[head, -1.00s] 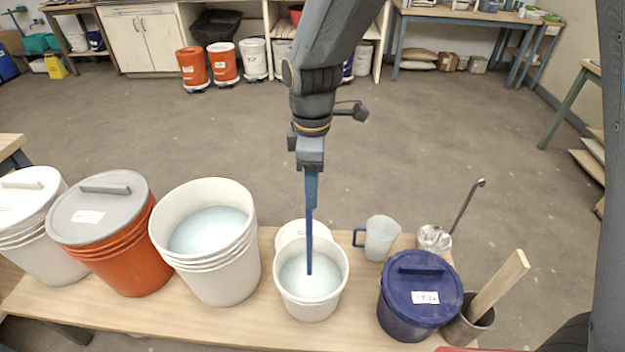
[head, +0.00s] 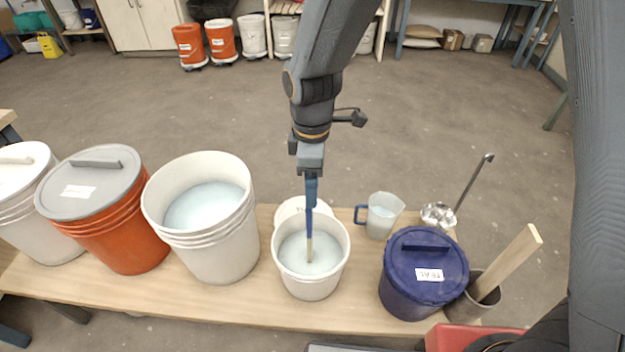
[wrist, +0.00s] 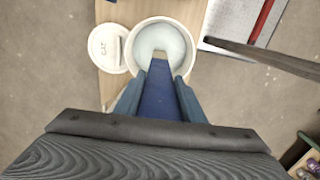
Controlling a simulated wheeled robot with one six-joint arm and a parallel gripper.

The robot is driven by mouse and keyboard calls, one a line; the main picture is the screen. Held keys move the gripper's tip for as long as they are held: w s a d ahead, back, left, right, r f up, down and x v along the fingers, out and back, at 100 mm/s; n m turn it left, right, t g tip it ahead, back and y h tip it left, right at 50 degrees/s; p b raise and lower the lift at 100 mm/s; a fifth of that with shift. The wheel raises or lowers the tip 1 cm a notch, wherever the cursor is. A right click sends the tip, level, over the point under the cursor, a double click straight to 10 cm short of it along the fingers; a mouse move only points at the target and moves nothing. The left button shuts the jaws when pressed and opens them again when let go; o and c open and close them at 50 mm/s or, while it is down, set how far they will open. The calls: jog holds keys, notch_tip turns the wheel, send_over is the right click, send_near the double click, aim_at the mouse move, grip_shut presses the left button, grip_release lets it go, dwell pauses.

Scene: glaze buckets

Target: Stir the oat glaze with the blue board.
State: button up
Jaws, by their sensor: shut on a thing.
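My gripper (head: 311,182) is shut on the blue board (head: 309,220), which hangs nearly upright over the small white bucket (head: 284,262). The bucket holds pale liquid glaze (head: 325,255). The board's lower end is tan and inside the bucket's mouth, at or in the glaze; its depth is unclear. In the wrist view the blue board (wrist: 160,95) runs from my gripper (wrist: 160,100) into the bucket (wrist: 134,38). A white lid (wrist: 108,48) beside the bucket has lettering that seems to read OAT.
A large open white bucket (head: 228,245) of pale liquid and a lidded orange bucket (head: 125,240) stand left. A measuring jug (head: 381,215), a lidded navy bucket (head: 410,298), a ladle (head: 470,190) and a pot (head: 484,296) holding a wooden board (head: 508,268) stand right.

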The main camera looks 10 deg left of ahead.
jog(key=shift+f+b, duration=1)
jog(key=shift+f, duration=1.2)
